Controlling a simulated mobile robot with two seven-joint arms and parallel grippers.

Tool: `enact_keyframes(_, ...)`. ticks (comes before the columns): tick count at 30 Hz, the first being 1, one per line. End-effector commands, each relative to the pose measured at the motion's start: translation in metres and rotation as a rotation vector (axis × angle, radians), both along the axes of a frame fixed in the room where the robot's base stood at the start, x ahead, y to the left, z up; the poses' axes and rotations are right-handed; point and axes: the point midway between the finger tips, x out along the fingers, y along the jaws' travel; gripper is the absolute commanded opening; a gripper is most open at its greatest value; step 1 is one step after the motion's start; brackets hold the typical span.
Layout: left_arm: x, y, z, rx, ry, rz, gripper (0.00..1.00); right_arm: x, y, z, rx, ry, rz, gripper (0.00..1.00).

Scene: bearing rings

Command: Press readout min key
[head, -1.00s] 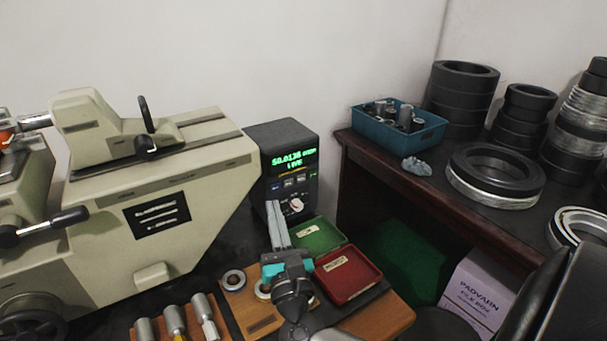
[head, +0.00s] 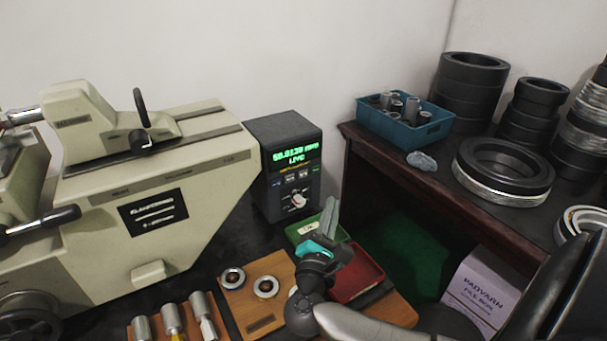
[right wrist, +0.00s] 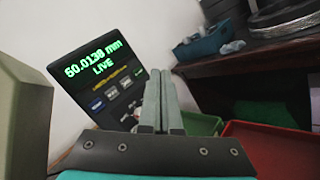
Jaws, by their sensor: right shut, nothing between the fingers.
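The readout (head: 283,165) is a dark box with green digits, about 50.0138 mm, and the word LIVE. A row of small keys (head: 291,178) sits under the display, above a pale knob (head: 299,200). The readout also shows in the right wrist view (right wrist: 100,75), with blue, grey and green keys (right wrist: 113,92); their labels are too small to read, so I cannot tell which is min. My right gripper (head: 330,207) is shut and empty, apart from the readout, to the right of its front. In the wrist view its fingers (right wrist: 161,90) hide part of the lower panel. My left gripper is out of view.
A green tray (head: 300,235) and a red tray (head: 372,272) lie below the right gripper. A beige measuring machine (head: 190,215) stands left of the readout. Rings lie on a wooden board (head: 272,320). A dark table (head: 400,180) with a blue bin (head: 405,130) stands right.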

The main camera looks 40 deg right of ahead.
Motion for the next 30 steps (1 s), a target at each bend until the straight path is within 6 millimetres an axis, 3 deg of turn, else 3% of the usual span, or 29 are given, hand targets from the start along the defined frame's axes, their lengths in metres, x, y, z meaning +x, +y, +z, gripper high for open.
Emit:
enact_keyframes(18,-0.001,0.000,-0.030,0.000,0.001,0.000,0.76,0.074,-0.008,-0.003,-0.001,-0.002,-0.001,0.00)
enact_keyframes(30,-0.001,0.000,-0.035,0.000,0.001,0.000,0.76,0.086,-0.010,0.000,-0.001,0.001,0.000,0.00)
